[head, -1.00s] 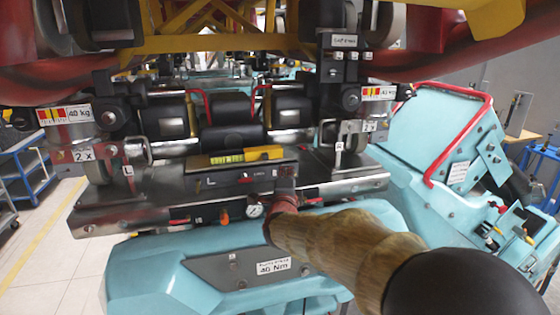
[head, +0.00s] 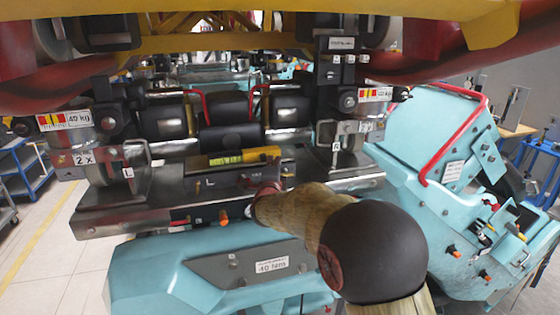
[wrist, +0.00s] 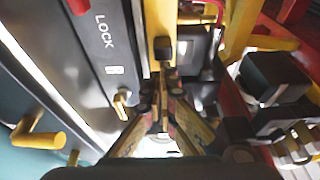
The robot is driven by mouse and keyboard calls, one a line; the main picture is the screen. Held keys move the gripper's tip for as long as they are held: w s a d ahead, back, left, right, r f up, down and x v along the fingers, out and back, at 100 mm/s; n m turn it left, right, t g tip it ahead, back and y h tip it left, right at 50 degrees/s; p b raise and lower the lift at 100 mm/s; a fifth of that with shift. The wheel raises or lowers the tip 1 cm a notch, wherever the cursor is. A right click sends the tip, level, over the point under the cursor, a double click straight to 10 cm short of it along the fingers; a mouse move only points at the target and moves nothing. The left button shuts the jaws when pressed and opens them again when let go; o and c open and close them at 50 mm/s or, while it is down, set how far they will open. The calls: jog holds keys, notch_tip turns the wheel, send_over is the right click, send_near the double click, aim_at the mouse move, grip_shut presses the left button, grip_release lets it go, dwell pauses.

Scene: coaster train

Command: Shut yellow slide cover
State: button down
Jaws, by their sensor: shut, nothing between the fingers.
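The yellow slide cover (head: 264,154) lies on the metal housing marked L, beside a yellow-green strip (head: 226,160). In the wrist view a yellow bar (wrist: 160,18), probably this cover, runs along the LOCK-marked plate (wrist: 105,50) and carries a small dark knob (wrist: 163,47). My gripper (wrist: 167,82) is shut and empty, its fingertips just below the knob in the picture. I cannot tell whether they touch it. In the head view my arm hides the fingers, just in front of the housing's right part. How far the cover is open is unclear.
Black rollers (head: 225,138) and a yellow frame (head: 215,43) stand behind and above the housing. A metal ledge (head: 130,205) runs below it. Yellow pegs (wrist: 38,135) stick out beside the plate. A turquoise unit with a red rail (head: 455,140) stands at right.

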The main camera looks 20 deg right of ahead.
jog(key=shift+a, duration=0.1)
jog(key=a, duration=0.4)
jog(key=a+b, duration=0.1)
jog(key=a, duration=0.3)
jog(key=a+b, duration=0.1)
jog(key=a, duration=0.3)
jog(key=shift+w+a+f, duration=0.1)
jog(key=shift+w, duration=0.15)
jog(key=shift+a, duration=0.3)
